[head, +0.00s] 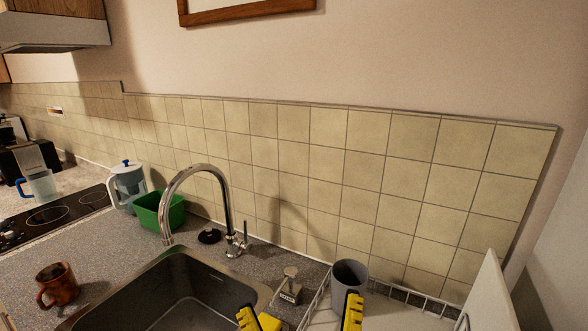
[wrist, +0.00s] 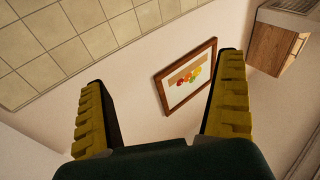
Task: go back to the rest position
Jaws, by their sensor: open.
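My gripper (head: 300,314) shows at the bottom edge of the head view as two yellow ridged fingertips standing well apart. In the wrist view, the gripper (wrist: 160,115) is open, with nothing between its fingers. Past the fingers, that view shows the wall and a framed picture (wrist: 187,76), so the gripper points at the wall, away from the counter. The rest of my arm is out of the head view.
Below are a steel sink (head: 190,285) with a tall faucet (head: 228,205), a soap dispenser (head: 288,287), a grey cup (head: 349,274) and a dish rack (head: 420,303). To the left are a brown mug (head: 58,285), green tub (head: 158,212), water jug (head: 127,187) and cooktop (head: 48,216).

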